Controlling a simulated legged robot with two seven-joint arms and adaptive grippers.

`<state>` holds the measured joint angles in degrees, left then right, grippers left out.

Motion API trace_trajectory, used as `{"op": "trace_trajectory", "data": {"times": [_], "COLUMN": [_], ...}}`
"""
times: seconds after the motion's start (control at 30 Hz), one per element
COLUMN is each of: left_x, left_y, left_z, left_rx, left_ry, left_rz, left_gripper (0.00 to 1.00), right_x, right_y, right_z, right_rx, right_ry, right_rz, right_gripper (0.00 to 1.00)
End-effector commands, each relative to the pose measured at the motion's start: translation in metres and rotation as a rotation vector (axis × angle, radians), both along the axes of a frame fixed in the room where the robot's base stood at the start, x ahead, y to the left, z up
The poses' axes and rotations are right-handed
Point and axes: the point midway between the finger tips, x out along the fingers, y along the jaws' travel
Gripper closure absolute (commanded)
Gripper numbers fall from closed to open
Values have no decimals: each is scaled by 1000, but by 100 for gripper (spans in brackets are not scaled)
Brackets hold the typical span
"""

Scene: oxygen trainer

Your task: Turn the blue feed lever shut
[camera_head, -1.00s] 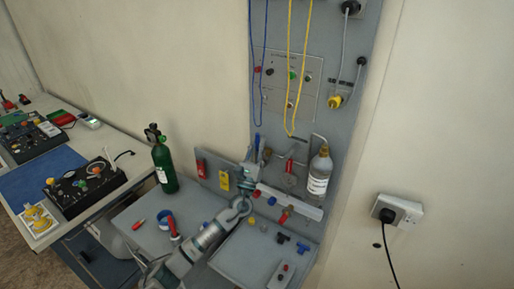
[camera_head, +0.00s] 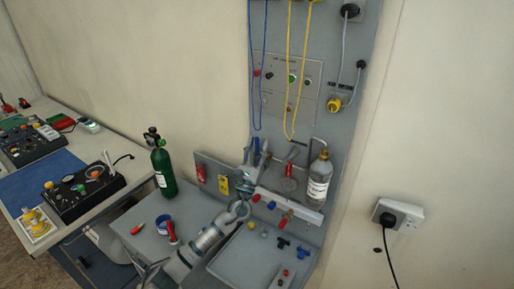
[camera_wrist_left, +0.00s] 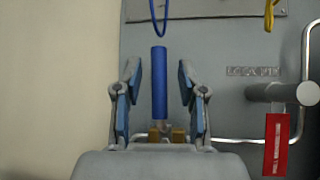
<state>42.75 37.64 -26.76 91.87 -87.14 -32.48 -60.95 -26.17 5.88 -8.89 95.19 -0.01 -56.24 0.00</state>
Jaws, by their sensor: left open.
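The blue feed lever (camera_wrist_left: 159,85) stands upright in the left wrist view, with brass-coloured fittings (camera_wrist_left: 167,134) at its lower end. My left gripper (camera_wrist_left: 160,68) is open, with one finger on each side of the lever and a visible gap on both sides. The lever's tip reaches slightly above the fingertips. In the head view my left gripper (camera_head: 258,147) is at the grey wall panel, and its fingers partly hide the lever there. My right gripper is not in view.
A grey handle with a red tag (camera_wrist_left: 276,145) is right of the gripper. A green cylinder (camera_head: 163,168) stands to the left. Blue and yellow hoses (camera_head: 290,80) hang above. Small fittings lie on the bench below.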

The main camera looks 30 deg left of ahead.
Motion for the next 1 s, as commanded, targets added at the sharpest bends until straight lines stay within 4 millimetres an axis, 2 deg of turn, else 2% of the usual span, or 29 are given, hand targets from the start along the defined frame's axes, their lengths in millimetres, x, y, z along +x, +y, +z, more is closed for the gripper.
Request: {"op": "trace_trajectory", "data": {"times": [0.17, 0.5, 0.63, 0.8, 1.0], "left_x": [-9, -62, -76, -85, -86], "left_y": [-2, -6, -7, -8, -8], "left_z": [-12, -62, -76, -83, -83], "left_rx": [2, 0, 0, -1, -1], "left_ry": [4, 4, 3, 0, -1], "left_rz": [-2, -1, 0, 1, 1], "left_gripper": [60, 60, 60, 60, 60], "right_x": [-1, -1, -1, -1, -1], "right_y": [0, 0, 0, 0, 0], "right_z": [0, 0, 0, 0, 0], "right_rx": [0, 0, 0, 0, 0], "right_ry": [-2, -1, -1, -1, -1], "right_rz": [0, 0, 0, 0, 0], "right_gripper": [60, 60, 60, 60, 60]}}
